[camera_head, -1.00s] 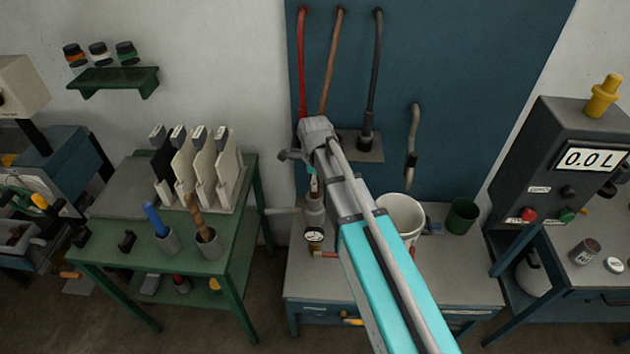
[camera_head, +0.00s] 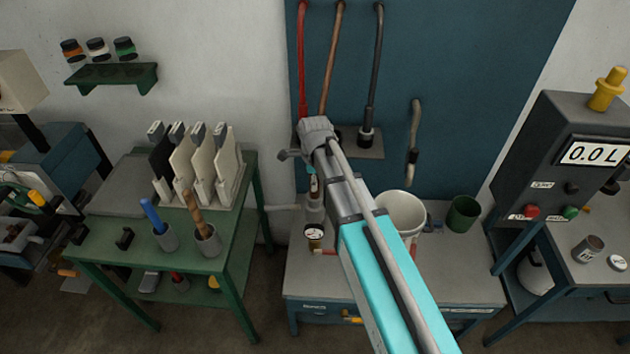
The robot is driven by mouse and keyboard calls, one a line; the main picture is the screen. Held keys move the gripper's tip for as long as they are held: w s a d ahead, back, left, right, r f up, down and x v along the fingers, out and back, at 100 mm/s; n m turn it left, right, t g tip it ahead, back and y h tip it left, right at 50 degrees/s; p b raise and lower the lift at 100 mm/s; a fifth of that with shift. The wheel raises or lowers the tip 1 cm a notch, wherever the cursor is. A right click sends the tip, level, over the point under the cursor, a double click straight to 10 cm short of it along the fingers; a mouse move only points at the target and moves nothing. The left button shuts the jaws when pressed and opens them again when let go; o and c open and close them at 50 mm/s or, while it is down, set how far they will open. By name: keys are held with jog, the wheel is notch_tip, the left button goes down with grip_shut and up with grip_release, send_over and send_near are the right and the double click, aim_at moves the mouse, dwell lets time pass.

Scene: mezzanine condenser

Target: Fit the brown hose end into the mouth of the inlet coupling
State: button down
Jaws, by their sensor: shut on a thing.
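The brown hose (camera_head: 331,62) hangs down the blue wall panel and passes behind my wrist. My gripper (camera_head: 313,176) points down below the wrist, mostly hidden by my own arm. It is shut on the brown hose end, of which little shows. Directly below stands a grey upright fitting (camera_head: 315,208), apparently the inlet coupling, with a round gauge (camera_head: 314,233) at its front. Its mouth is hidden at the gripper, so I cannot tell whether the hose end is above it or inside it.
A red hose (camera_head: 302,60) and a black hose (camera_head: 373,75) hang on either side. A white bucket (camera_head: 402,212) and green cup (camera_head: 462,214) stand right on the bench. A green table (camera_head: 195,262) with upright plates is left. A meter (camera_head: 570,150) reads 0.0L.

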jog(key=shift+f+b, duration=1.3)
jog(key=shift+f, duration=0.1)
jog(key=shift+c, duration=1)
grip_release()
